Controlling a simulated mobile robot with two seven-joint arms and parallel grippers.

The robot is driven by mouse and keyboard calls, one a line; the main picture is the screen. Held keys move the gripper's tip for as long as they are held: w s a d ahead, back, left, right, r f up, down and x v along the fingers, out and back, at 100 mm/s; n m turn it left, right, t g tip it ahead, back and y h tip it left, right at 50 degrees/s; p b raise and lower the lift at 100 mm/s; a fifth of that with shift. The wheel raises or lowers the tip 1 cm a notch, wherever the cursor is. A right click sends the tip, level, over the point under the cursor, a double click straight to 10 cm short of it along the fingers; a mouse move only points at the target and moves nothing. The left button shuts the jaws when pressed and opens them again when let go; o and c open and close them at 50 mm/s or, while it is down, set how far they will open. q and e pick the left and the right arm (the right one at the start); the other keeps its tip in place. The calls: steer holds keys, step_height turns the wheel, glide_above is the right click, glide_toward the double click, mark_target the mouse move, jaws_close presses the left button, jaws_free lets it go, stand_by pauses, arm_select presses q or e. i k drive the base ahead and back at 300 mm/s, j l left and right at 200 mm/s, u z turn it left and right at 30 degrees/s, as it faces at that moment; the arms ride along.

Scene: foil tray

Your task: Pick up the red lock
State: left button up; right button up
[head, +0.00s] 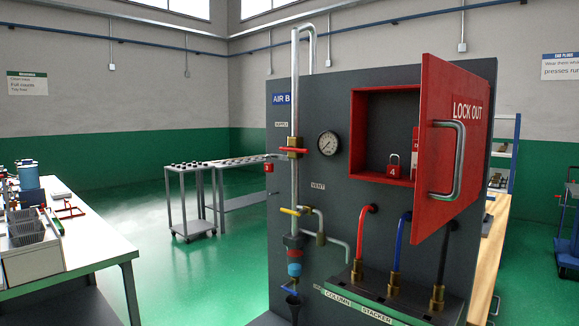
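A red lock (393,170) with a grey shackle and a white number 4 stands upright inside the open red lock-out cabinet (352,125), on its floor. The cabinet is on a dark grey panel. Its red door (440,200) with a silver handle (458,160) is swung open to the right and covers the right part of the inside. Another small red item (268,168), perhaps a lock or tag, shows at the panel's left edge; I cannot tell which. Neither of my grippers shows in the head view.
The panel (335,88) carries a vertical pipe with a red-handled valve (294,150), a gauge (328,143), a yellow-handled valve (294,211) and several coloured hoses. A white table (100,245) with items stands at left. A small cart (190,205) stands behind. Green floor between is clear.

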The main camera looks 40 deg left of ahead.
mark_target(268, 166)
steer(key=i+j+z, duration=0.2)
steer(key=j, duration=0.35)
steer(key=j+z, duration=0.15)
steer(key=j, duration=0.35)
steer(key=j+z, duration=0.2)
steer(key=j, duration=2)
